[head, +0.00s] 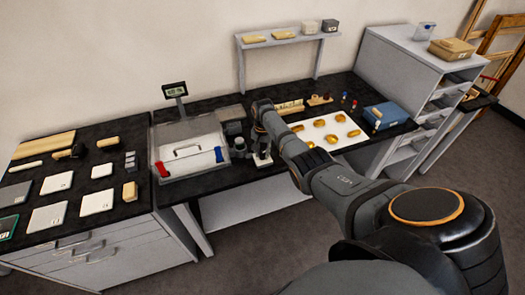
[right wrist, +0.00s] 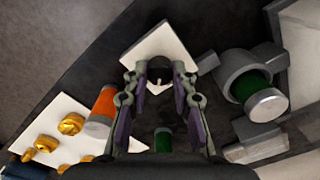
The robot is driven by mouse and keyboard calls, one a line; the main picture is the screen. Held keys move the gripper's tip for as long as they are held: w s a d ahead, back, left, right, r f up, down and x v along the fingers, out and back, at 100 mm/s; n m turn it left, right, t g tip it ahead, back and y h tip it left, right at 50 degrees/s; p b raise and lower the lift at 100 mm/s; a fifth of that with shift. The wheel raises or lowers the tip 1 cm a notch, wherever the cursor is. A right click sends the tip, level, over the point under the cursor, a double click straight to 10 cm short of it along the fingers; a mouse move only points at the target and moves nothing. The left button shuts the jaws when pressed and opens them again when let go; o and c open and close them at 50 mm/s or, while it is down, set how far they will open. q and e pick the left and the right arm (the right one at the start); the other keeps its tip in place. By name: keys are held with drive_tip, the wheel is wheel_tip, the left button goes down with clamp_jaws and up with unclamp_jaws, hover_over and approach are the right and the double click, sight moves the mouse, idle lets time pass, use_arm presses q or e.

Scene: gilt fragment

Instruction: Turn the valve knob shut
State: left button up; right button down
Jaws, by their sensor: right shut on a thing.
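My right gripper (right wrist: 159,80) points down over a white square plate (right wrist: 172,42) on the dark bench. Its two fingers are closed around a small dark part at the plate's middle, which I take to be the valve knob (right wrist: 159,74). The fingers hide most of the knob, so its turned angle cannot be read. In the head view the right gripper (head: 262,152) is at the bench's middle, right of the grey device, and my wrist covers part of it. My left gripper is not in view.
A grey device with a green cylinder (right wrist: 255,82) stands close to the right of the gripper in the wrist view. An orange cylinder (right wrist: 103,106) and a white board (right wrist: 55,125) with gilt pieces lie to the left. A clear-sided tray (head: 188,148) is farther left on the bench.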

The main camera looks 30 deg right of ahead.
sight(263, 154)
drive_tip(key=n, duration=0.4)
drive_tip(key=shift+w+r+n+p, duration=0.1)
drive_tip(key=shift+n+p, duration=0.2)
drive_tip(key=n, duration=0.4)
drive_tip(key=shift+n, duration=0.6)
drive_tip(key=c, duration=1.1)
unclamp_jaws()
wheel_tip(263, 154, up, 12)
drive_tip(key=shift+f, duration=0.1)
